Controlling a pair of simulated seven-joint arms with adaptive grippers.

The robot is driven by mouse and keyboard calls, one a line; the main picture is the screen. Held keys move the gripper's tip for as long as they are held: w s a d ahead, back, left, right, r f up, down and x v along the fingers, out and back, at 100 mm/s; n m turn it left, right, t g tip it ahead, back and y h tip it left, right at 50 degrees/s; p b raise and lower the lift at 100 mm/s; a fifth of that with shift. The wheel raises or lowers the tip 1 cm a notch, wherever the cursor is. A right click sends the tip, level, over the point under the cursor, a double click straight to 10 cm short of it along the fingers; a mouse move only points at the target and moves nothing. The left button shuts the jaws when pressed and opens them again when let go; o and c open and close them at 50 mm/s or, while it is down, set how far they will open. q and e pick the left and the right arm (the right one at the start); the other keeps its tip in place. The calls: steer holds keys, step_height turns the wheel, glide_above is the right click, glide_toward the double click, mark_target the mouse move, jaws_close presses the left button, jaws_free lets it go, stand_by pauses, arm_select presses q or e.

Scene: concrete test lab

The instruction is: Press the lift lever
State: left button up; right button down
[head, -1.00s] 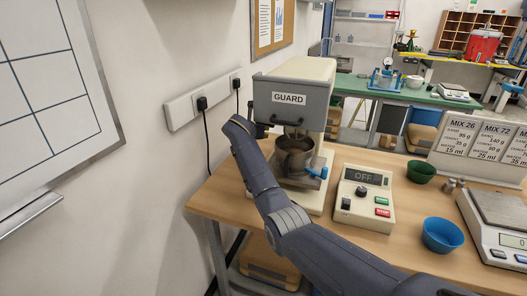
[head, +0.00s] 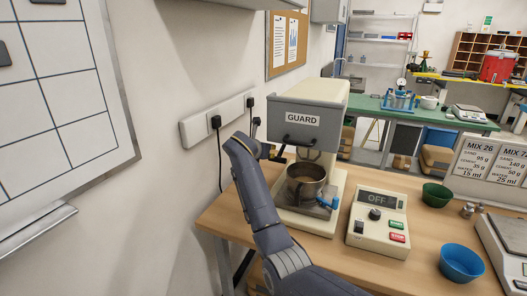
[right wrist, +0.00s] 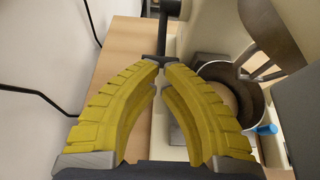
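The lift lever (right wrist: 163,32) is a dark bar with a crosspiece, seen in the right wrist view on the side of the cream mixer (right wrist: 208,28). My right gripper (right wrist: 163,64) has yellow fingers with their tips drawn together just at the lever's lower end. I cannot tell whether the tips touch it. In the head view my right arm reaches up to the left side of the mixer (head: 326,92); its fingers are hidden there. The metal mixing bowl (head: 306,172) sits under the grey guard (head: 290,135). My left gripper is not in view.
A control box (head: 377,220) reading OFF stands right of the mixer. A green bowl (head: 436,194), a blue bowl (head: 461,262) and a scale (head: 508,240) stand further right. The wall with sockets (head: 218,121) and hanging cords is close on the left.

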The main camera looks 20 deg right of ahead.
steer(key=shift+v, duration=2.15)
steer(key=shift+f, duration=0.1)
